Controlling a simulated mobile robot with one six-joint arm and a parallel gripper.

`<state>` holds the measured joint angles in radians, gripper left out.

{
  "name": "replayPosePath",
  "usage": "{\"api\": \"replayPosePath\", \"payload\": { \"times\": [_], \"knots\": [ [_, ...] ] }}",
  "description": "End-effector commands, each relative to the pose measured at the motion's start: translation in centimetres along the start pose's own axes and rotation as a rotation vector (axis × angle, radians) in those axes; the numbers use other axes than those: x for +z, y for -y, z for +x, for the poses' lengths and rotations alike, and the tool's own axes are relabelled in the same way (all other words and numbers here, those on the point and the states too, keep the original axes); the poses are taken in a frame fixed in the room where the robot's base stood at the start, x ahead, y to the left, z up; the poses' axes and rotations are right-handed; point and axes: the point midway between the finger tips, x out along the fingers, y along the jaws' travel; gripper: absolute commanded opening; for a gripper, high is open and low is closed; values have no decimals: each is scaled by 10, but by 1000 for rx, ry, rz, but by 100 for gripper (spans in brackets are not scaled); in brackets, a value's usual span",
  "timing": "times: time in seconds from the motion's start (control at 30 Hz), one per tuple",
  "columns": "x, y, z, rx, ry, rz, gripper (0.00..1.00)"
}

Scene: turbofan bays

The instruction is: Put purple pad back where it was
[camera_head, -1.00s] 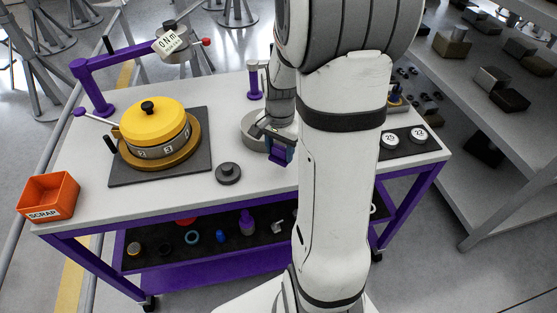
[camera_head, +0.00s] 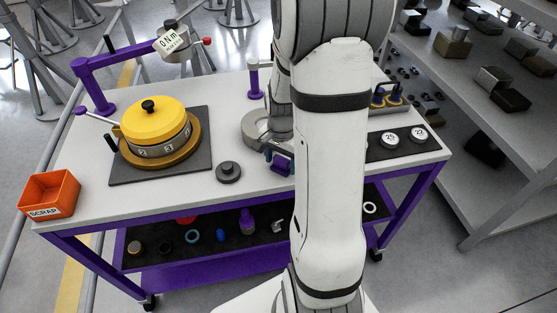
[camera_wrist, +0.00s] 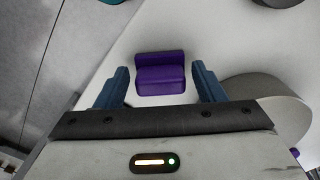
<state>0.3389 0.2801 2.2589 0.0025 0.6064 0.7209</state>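The purple pad (camera_head: 281,164) is at the front part of the white cart top, right of the dark knobbed disc and partly hidden by my arm. In the wrist view the purple pad (camera_wrist: 160,75) is a small block with a raised back edge, seen against the white top. My gripper (camera_wrist: 160,72) is open, with its blue fingers on either side of the pad and a gap on each side. In the head view a bit of my gripper (camera_head: 269,154) shows beside the pad.
A grey round part (camera_head: 254,128) stands close behind the pad; it looms at the right in the wrist view (camera_wrist: 265,95). A dark knobbed disc (camera_head: 228,172) lies left. A yellow-capped assembly (camera_head: 153,122), an orange scrap bin (camera_head: 50,194) and a black mat with weights (camera_head: 377,155) are farther off.

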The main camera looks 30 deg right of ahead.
Motion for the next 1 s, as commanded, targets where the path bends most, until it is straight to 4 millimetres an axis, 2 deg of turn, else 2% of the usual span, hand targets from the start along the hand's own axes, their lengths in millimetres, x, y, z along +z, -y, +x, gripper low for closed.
{"api": "replayPosePath", "payload": {
  "times": [0.27, 0.4, 0.47, 0.8, 1.0],
  "knots": [
    [0, 0, -1, 0, 0, 1, 67],
    [-1, 0, -10, -3, -3, 1, 67],
    [-1, 0, -19, -3, -4, 1, 67],
    [-1, 0, -91, -4, -5, 2, 67],
    [-1, 0, -117, -2, -2, 2, 67]
  ]
}}
